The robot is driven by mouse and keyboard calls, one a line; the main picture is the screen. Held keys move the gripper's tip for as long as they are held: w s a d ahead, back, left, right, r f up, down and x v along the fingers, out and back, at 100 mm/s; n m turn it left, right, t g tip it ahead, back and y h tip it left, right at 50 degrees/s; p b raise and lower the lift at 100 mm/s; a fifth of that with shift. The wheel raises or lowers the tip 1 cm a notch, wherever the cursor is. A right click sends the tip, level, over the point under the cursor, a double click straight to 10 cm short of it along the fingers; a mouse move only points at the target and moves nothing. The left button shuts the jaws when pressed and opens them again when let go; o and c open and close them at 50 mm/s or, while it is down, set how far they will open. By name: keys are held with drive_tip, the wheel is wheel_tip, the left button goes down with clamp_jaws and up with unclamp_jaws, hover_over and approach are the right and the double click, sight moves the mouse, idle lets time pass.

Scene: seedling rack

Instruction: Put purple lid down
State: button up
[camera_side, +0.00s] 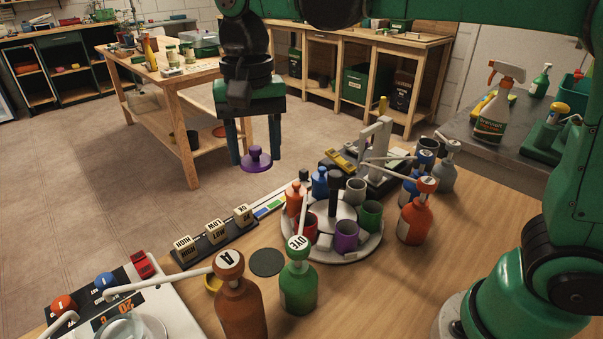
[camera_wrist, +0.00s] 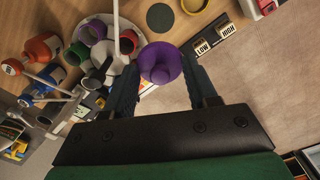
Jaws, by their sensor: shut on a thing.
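The purple lid (camera_side: 256,159), a round disc with a knob, hangs in the air between the fingertips of my gripper (camera_side: 254,155). My gripper is shut on it. It also shows in the wrist view (camera_wrist: 160,62), between the two dark fingers (camera_wrist: 160,80). In the side view the lid is above and left of the round white carousel (camera_side: 330,258) and apart from the table. A purple cup (camera_side: 346,236) stands open on the carousel's front edge. A flat dark round pad (camera_side: 267,262) lies on the table left of the carousel.
Red, green and grey cups and small bottles crowd the carousel. Pump bottles, orange-brown (camera_side: 240,305) and green (camera_side: 298,285), stand in front. A block holder marked HIGH and LOW (camera_side: 215,240) lies left. A white stand (camera_side: 375,150) rises behind the carousel.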

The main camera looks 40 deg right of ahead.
sight(267, 261)
wheel_tip(267, 261, down, 20)
drive_tip(key=shift+r, duration=0.2)
idle(0.4)
drive_tip(key=o, duration=1.2)
drive_tip(key=shift+f, duration=0.1)
wheel_tip(267, 261, up, 12)
drive_tip(key=s+d+n+t, duration=0.1)
drive_tip(key=s+d+r+t, duration=0.1)
drive_tip(key=d, duration=0.1)
drive_tip(key=s+d+r+n+t, duration=0.1)
drive_tip(key=d, duration=0.1)
drive_tip(key=shift+d+r+n+y, duration=0.2)
drive_tip(key=shift+d+n+y, duration=0.05)
drive_tip(key=shift+n+y, duration=0.05)
drive_tip(key=s+d+n+t, duration=0.1)
drive_tip(key=s+d+t, duration=0.1)
drive_tip(key=s+d+f+n+t, duration=0.1)
drive_tip(key=s+d+n+t, duration=0.1)
drive_tip(key=d, duration=0.1)
drive_tip(key=shift+n, duration=0.3)
